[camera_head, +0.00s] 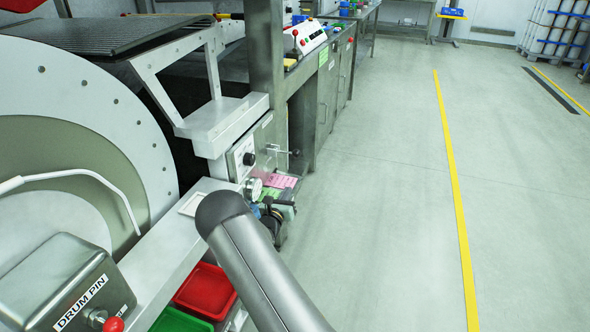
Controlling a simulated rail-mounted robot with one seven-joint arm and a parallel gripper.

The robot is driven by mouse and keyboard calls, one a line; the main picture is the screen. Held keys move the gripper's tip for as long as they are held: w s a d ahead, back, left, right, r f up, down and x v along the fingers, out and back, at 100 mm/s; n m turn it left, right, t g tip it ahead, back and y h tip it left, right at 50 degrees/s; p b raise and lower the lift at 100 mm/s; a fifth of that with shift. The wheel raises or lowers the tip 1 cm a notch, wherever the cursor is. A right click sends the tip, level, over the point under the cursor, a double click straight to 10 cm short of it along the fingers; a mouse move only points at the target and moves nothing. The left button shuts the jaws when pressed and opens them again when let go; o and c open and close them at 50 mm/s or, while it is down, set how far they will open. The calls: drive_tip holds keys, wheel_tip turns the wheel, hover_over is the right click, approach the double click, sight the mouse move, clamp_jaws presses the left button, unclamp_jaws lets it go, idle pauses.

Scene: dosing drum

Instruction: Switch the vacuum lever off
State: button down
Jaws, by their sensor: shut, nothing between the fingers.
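A control panel (242,157) with a dark round knob is on the end of the machine, beyond my arm. A thin lever with a dark end knob (294,152) sticks out to the right beside it. A round gauge (252,188) is lower down, next to pink (279,181) and green tags. Below the tags is a small cluster of dark and blue fittings (284,208), partly covered by my arm. I cannot tell which of these parts is the vacuum lever or how it is set. I cannot make out my gripper.
The drum (66,130) and a grey box marked DRUM PIN (66,285) with a red knob are at left. Red (206,290) and green (180,322) bins are below. A cabinet bench (327,95) is beyond. The floor at right is clear, with a yellow line (452,180).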

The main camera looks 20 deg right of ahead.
sight(286, 152)
drive_tip(key=w+d+r+b, duration=0.2)
drive_tip(key=w+d+r, duration=0.2)
drive_tip(key=w+d, duration=0.2)
drive_tip(key=shift+w+d+r, duration=0.2)
drive_tip(key=shift+w+d, duration=0.2)
drive_tip(key=shift+w, duration=0.8)
drive_tip(key=shift+r, duration=0.15)
drive_tip(key=shift+r+n, duration=0.2)
drive_tip(key=shift+n, duration=0.1)
